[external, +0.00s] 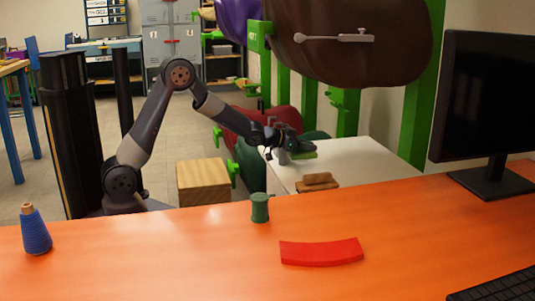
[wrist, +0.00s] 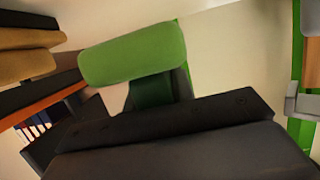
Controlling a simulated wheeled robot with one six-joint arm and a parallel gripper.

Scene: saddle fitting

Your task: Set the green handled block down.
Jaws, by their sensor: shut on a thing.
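The green handled block (external: 303,152) is at the end of my arm, over the white table (external: 385,158). My gripper (external: 287,150) is shut on it. In the wrist view the block's rounded green top (wrist: 135,54) stands in front of my gripper, with a darker green part below it. The dark gripper body hides the lower part of the block and the fingertips. I cannot tell whether the block's underside touches the table.
A brown handled block (external: 318,181) sits at the white table's near edge. A wooden box (external: 203,181) stands left of it. The orange table (external: 180,260) in front bears a green spool (external: 260,208), a red curved piece (external: 321,251) and a blue thread cone (external: 36,232).

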